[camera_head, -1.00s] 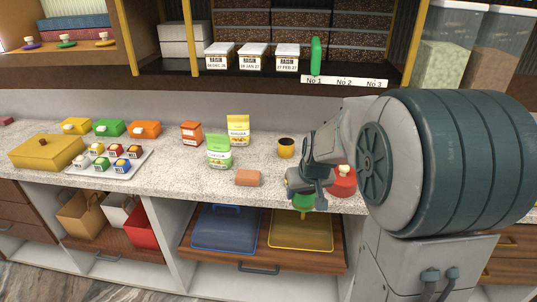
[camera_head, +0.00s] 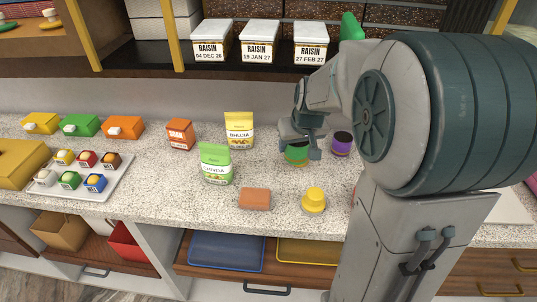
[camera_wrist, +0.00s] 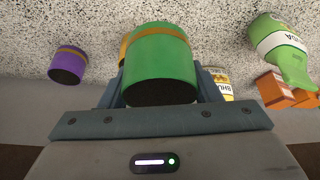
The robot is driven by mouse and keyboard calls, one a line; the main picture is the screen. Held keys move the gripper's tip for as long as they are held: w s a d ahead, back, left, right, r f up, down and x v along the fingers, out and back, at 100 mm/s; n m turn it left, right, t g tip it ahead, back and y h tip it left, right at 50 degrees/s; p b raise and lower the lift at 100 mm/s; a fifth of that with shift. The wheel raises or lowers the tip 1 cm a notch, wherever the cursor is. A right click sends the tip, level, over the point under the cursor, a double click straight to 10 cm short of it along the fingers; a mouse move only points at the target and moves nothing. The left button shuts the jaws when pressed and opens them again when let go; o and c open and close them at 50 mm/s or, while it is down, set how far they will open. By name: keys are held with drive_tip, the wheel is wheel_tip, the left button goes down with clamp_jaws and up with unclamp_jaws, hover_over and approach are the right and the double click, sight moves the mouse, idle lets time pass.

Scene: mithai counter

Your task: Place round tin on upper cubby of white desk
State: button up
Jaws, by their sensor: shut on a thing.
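A green round tin (camera_head: 296,154) with an orange band and a dark end is in my gripper (camera_head: 300,147). In the wrist view the green tin (camera_wrist: 160,58) sits between both fingers, which close on its sides. In the head view it is over the rear part of the speckled counter, partly hidden by my gripper; I cannot tell whether it touches the top. A purple tin (camera_head: 341,143) with a dark top stands just right of it. A yellow thing (camera_wrist: 124,46) shows partly behind the green tin. I cannot tell which part is the upper cubby.
A green packet (camera_head: 216,164), a yellow packet (camera_head: 239,130) and an orange box (camera_head: 180,135) stand to the left. A brown block (camera_head: 255,198) and a yellow knobbed piece (camera_head: 313,200) lie in front. Raisin boxes (camera_head: 260,42) line the shelf above. Open compartments with trays (camera_head: 226,250) lie below.

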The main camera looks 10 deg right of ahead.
drive_tip(key=w+a+f+p, duration=0.1)
drive_tip(key=w+a+f, duration=0.1)
drive_tip(key=w, duration=0.1)
drive_tip(key=w+a+f+p, duration=0.1)
drive_tip(key=w+a+f, duration=0.1)
drive_tip(key=w, duration=0.1)
drive_tip(key=w+a+f+p, duration=0.1)
drive_tip(key=w+a+f, duration=0.1)
drive_tip(key=w+a, duration=0.1)
drive_tip(key=shift+f, duration=0.4)
drive_tip(key=shift+f+p, duration=0.35)
drive_tip(key=shift+f, duration=1.7)
drive_tip(key=shift+f, duration=0.25)
drive_tip(key=o, duration=1)
drive_tip(key=shift+r, duration=0.1)
drive_tip(key=shift+o, duration=0.2)
